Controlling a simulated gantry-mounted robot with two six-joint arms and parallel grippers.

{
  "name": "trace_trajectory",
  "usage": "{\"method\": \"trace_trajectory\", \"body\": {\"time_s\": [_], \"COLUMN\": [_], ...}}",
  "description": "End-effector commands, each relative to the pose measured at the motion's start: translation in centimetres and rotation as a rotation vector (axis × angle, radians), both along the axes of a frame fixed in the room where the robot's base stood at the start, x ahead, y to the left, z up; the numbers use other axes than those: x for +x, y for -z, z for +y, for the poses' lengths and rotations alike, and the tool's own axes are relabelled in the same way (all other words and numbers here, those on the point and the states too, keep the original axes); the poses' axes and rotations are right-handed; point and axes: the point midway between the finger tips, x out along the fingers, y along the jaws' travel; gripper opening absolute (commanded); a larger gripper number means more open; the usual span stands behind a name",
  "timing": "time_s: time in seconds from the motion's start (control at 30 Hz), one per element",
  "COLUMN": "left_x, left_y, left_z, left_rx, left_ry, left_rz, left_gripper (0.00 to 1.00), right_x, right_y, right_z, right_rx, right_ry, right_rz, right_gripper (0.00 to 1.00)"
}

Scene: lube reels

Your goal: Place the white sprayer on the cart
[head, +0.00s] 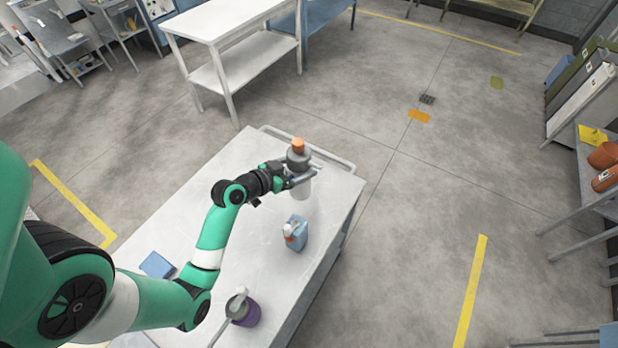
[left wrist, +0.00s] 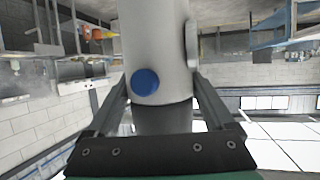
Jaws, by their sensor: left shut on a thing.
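The white sprayer (head: 303,188) has a white body, a dark grey upper section and an orange top. It is upright over the far right end of the white cart (head: 190,215), near its rail. I cannot tell whether its base touches the cart top. My left gripper (head: 298,178) is shut on the sprayer from the left side. In the left wrist view the sprayer (left wrist: 155,50) fills the middle, with a blue round spot on its white body, between the two fingers (left wrist: 160,112). My right gripper is not in view.
A blue container with a red and white top (head: 297,235) stands on the cart nearer me. A purple container (head: 245,312) and a flat blue item (head: 157,265) lie further toward the near end. A white table (head: 235,50) stands beyond; the floor right of the cart is open.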

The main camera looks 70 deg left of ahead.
Motion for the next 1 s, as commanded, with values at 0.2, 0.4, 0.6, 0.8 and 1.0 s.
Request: {"method": "trace_trajectory", "body": {"time_s": [0.2, 0.4, 0.6, 0.8, 1.0], "left_x": [5.2, 8.6, 10.1, 10.6, 10.5], "left_y": [3.6, 6.7, 8.5, 9.3, 12.0], "left_z": [3.0, 4.9, 5.9, 6.1, 6.1], "left_rx": [0.006, -0.001, 0.002, 0.002, 0.002], "left_ry": [0.002, 0.001, 0.000, 0.000, -0.001], "left_rz": [-0.008, -0.002, -0.005, -0.005, -0.004], "left_gripper": [0.00, 0.00, 0.00, 0.00, 0.00], "right_x": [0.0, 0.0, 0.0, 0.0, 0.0], "right_y": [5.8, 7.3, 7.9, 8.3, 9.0], "right_z": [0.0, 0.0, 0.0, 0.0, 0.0], "right_rx": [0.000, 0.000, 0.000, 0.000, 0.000], "right_ry": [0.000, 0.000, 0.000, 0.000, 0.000], "right_rz": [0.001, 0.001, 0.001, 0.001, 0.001], "right_gripper": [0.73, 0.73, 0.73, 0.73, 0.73]}}
